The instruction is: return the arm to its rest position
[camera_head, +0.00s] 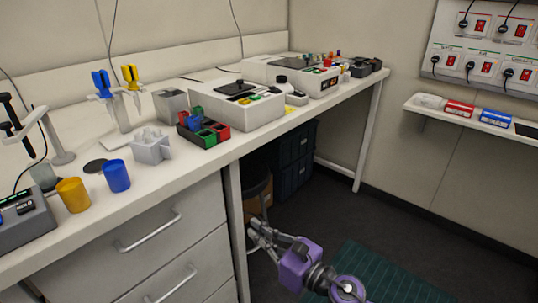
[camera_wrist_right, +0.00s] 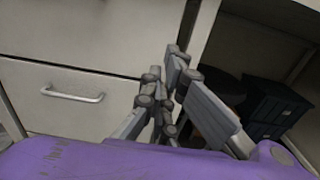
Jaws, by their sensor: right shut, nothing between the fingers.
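My right gripper (camera_head: 259,232) shows in the head view below the bench, at the end of a purple wrist, in front of the open space beside the drawers. In the right wrist view the gripper (camera_wrist_right: 172,92) has its fingers together, with nothing between them. It points toward the drawer front and the bench leg, and I see no contact with either. My left gripper is in neither view.
The bench (camera_head: 215,155) carries a yellow cup (camera_head: 73,195), a blue cup (camera_head: 117,176), a coloured rack (camera_head: 203,130) and white devices (camera_head: 238,108). Drawers (camera_head: 165,245) stand left of the gripper. Dark crates (camera_head: 296,160) sit under the bench. Open floor with a green mat (camera_head: 375,275) lies right.

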